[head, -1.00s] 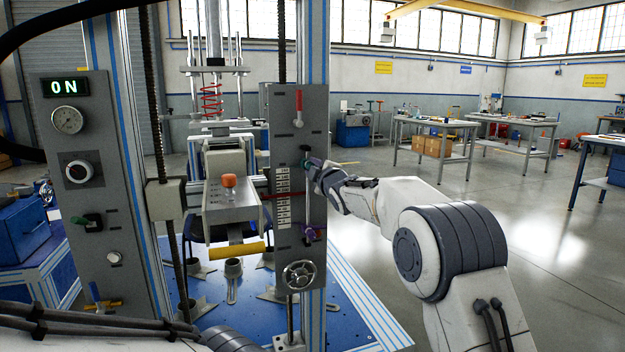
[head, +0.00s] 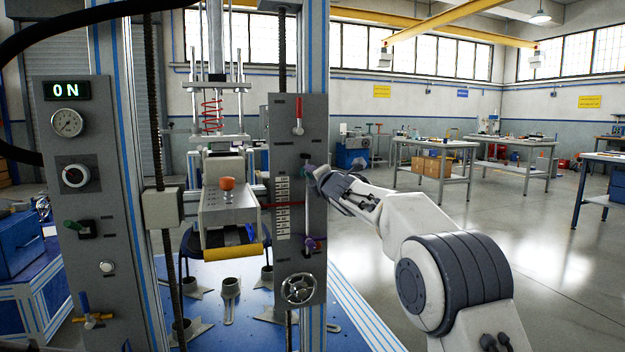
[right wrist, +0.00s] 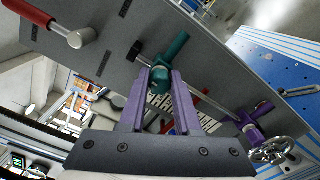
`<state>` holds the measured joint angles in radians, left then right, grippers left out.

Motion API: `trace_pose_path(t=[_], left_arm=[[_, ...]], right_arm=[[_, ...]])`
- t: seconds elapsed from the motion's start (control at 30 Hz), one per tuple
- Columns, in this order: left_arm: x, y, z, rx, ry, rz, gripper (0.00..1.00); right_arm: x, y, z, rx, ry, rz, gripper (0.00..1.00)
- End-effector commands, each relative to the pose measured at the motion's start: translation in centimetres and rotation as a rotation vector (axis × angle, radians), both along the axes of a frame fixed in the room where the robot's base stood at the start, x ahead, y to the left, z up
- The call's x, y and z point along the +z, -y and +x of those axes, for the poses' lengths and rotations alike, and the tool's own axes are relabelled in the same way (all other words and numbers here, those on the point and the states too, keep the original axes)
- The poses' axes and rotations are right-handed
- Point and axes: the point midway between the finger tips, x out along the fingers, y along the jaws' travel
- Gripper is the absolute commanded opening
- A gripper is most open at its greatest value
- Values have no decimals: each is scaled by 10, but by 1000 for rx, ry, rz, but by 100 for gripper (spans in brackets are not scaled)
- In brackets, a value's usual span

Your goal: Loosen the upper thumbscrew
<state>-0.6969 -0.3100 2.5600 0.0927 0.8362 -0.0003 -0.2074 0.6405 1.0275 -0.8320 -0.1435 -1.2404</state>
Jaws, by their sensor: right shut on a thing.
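The upper thumbscrew is a teal knob (right wrist: 172,50) on a slim rod at the grey panel (head: 284,135). My right gripper (right wrist: 159,74) is shut on it, with one purple finger on each side. In the head view the right gripper (head: 313,172) reaches the panel from the right and hides most of the teal knob. The lower thumbscrew (head: 309,243) is purple and sits further down the same rod; it also shows in the right wrist view (right wrist: 254,121). My left gripper is not in view.
A red-handled lever (head: 298,117) sits above on the panel, and a handwheel (head: 299,289) below. A red pointer crosses the white scale (head: 283,205) left of the rod. A display (head: 67,90) reads ON. Open floor lies right of the machine.

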Motion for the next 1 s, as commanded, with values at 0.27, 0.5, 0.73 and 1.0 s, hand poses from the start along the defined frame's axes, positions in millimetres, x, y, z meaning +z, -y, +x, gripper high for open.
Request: trace_pose_path(t=[0.27,0.5,0.73,1.0], left_arm=[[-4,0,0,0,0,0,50],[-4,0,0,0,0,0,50],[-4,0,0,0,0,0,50],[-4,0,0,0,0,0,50]], right_arm=[[0,-2,0,2,28,-87,0],[0,-2,0,4,34,-105,0],[0,-2,0,4,34,-105,0],[0,-1,0,2,34,-104,62]])
